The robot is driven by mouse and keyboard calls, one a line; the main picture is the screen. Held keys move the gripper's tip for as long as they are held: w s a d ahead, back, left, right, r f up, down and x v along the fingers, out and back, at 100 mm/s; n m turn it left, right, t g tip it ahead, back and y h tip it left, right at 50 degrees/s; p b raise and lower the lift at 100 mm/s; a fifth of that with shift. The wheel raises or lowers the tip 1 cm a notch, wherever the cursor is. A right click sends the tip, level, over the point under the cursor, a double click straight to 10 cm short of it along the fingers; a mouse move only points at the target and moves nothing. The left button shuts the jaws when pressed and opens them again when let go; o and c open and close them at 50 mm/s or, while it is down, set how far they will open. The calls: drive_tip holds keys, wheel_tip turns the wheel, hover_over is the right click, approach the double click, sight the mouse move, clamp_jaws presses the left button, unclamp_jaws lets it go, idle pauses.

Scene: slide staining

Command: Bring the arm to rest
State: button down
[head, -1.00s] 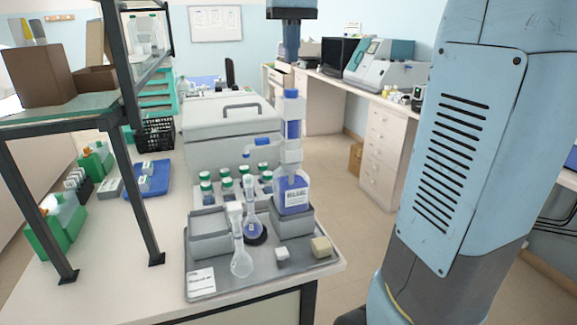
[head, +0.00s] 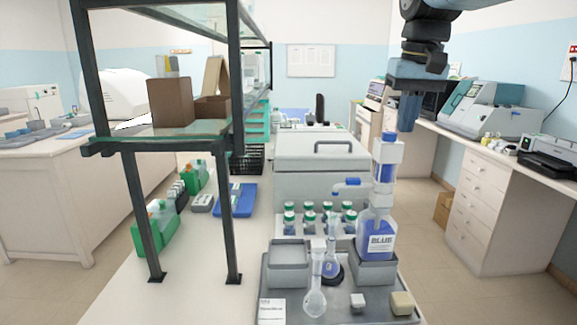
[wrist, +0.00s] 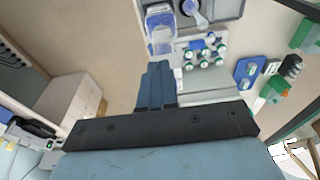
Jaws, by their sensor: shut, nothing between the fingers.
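My gripper (head: 408,112) hangs from the arm at the upper right of the head view, fingers pointing down. It is shut with nothing in it. It is above and to the right of the blue bottle (head: 376,235), apart from it. In the wrist view, my gripper's blue fingers (wrist: 157,84) lie together, with the floor and bench edge beyond them. The blue-liquid bottle with its dispenser head stands upright in a grey holder (head: 374,270) on the grey tray (head: 335,308).
A grey-white box with a handle (head: 320,170) stands behind the bottle. Green-capped bottles (head: 309,218) stand before it. A dark-framed shelf (head: 180,140) rises at left. A side bench with instruments (head: 490,110) stands at right.

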drive_tip(key=s+f+t, duration=0.3)
drive_tip(key=s+f, duration=0.9)
drive_tip(key=f, duration=0.2)
drive_tip(key=shift+s+f+t, duration=0.3)
drive_tip(key=shift+s+t, duration=0.1)
idle(0.5)
